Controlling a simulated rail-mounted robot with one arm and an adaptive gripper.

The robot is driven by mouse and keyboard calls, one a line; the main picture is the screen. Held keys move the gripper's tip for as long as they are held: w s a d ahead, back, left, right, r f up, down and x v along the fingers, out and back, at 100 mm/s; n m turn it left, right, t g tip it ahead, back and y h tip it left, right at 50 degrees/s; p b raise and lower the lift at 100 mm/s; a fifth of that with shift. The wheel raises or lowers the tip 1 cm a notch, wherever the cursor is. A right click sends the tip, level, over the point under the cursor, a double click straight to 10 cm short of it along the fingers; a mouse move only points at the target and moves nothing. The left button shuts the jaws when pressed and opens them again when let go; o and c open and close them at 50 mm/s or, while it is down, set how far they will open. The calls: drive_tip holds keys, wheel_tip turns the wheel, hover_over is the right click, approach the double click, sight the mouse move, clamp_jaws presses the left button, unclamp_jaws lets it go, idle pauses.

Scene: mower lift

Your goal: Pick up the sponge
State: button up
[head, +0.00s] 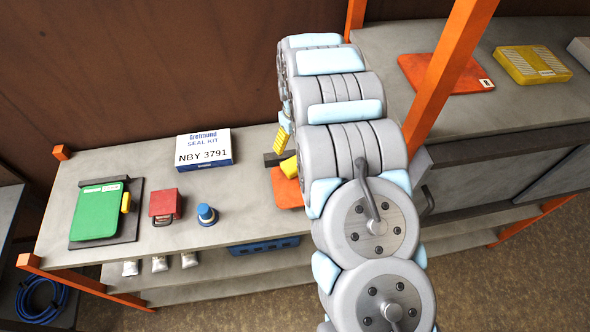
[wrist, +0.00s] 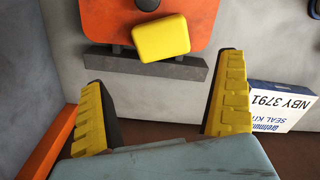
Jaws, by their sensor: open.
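The sponge, a yellow rounded block (wrist: 160,38), lies on an orange board (wrist: 103,22) in the wrist view. Part of it shows in the head view (head: 289,167), with my arm hiding the rest. My gripper (wrist: 163,72) is open, with its two yellow fingers spread and nothing between them. The sponge is ahead of the fingertips, apart from them, and lies between their lines. In the head view one yellow finger of my gripper (head: 281,138) shows just behind the sponge.
A dark grey bar (wrist: 145,63) runs along the board's near edge. A white seal kit box (head: 204,150) stands left of my gripper. An orange post (head: 445,75) rises right of my arm.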

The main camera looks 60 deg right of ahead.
sight(295, 163)
wheel_tip(295, 163, down, 2)
drive_tip(key=shift+f+b, duration=0.15)
drive_tip(key=shift+b, duration=0.6)
wheel_tip(295, 163, down, 3)
drive_tip(key=shift+f+b, duration=0.1)
drive_tip(key=shift+b, duration=0.3)
drive_tip(key=shift+w+a+f+p, duration=0.1)
drive_tip(key=shift+f+p, duration=1.1)
drive_tip(key=shift+f, duration=2.35)
drive_tip(key=c, duration=0.9)
